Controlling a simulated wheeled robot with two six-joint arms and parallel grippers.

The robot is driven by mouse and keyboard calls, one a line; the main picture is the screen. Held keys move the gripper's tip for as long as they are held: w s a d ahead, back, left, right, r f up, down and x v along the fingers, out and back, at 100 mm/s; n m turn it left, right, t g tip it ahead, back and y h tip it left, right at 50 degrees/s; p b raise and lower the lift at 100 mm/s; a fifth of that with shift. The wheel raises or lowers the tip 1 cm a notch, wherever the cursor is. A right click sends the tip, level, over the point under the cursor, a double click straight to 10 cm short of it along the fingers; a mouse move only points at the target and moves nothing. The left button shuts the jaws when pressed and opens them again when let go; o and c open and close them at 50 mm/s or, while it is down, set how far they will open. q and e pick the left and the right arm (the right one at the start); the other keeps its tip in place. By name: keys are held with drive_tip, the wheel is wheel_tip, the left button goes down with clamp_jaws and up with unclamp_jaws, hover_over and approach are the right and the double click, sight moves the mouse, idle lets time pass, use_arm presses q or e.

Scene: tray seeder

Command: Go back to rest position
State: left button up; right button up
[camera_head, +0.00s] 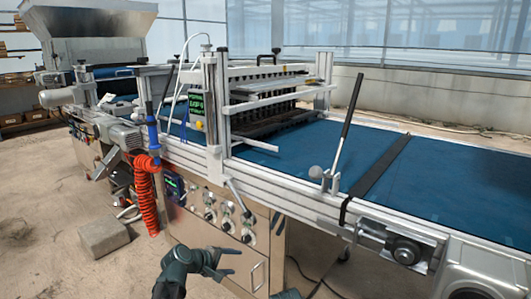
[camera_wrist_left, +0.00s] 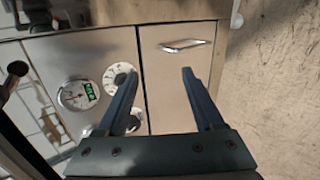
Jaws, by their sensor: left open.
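My left gripper (camera_head: 235,261) is at the bottom of the head view, in front of the seeder's lower cabinet. Its two fingers are spread and nothing is between them. In the left wrist view the gripper (camera_wrist_left: 160,72) is open and empty, with the cabinet's metal front (camera_wrist_left: 165,105) behind the fingers. I cannot tell how close the fingertips are to that front. A small dark piece shows at the bottom edge of the head view, right of the left gripper; I cannot tell if it is my right gripper.
The tray seeder (camera_head: 310,205) with its blue belt (camera_head: 330,140) fills the middle and right. Gauges and knobs (camera_wrist_left: 75,95) and a drawer handle (camera_wrist_left: 183,45) stick out of the cabinet. A red coiled hose (camera_head: 146,195) hangs at left. A concrete block (camera_head: 104,238) lies on the floor.

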use_arm(q)
drive_tip(key=s+d+m+g+y+p, duration=0.25)
drive_tip(key=s+d+m+g, duration=0.4)
drive_tip(key=s, duration=0.55)
drive_tip(key=s+m+g+y+p, duration=0.1)
drive_tip(key=s+m+y+p, duration=0.4)
drive_tip(key=s, duration=0.9)
drive_tip(key=m+y, duration=0.1)
drive_tip(key=m, duration=0.2)
drive_tip(key=shift+s+a+r+g, duration=0.15)
drive_tip(key=shift+s+a+g, duration=0.05)
drive_tip(key=shift+g, duration=0.15)
use_arm(e)
wheel_tip(320, 180, up, 9)
